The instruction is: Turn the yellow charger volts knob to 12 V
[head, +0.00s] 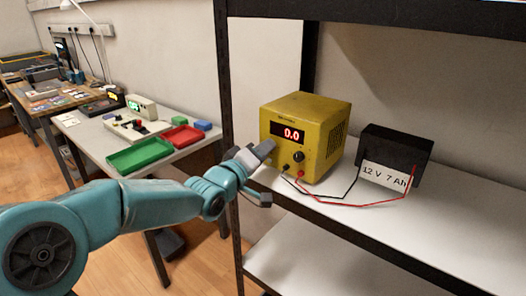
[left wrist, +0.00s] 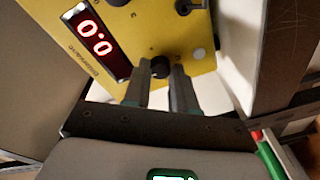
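The yellow charger (head: 316,115) stands on the shelf, its red display reading 0.0 (head: 291,134). My left gripper (head: 268,149) is at the lower left of its front panel. In the left wrist view, its two fingers (left wrist: 161,82) stand on either side of a black knob (left wrist: 160,67), with no clear gap left. The knob's marks and lettering are too small to read. In the head view my gripper hides this knob. The other black knob (head: 299,157) is free, to the right. My right gripper is not in view.
Red and black leads run from the charger's terminals to a black battery (head: 395,150) labelled 12 V 7 Ah. A dark shelf post (head: 229,150) stands left of the charger. A bench with green (head: 140,154) and red trays is further left.

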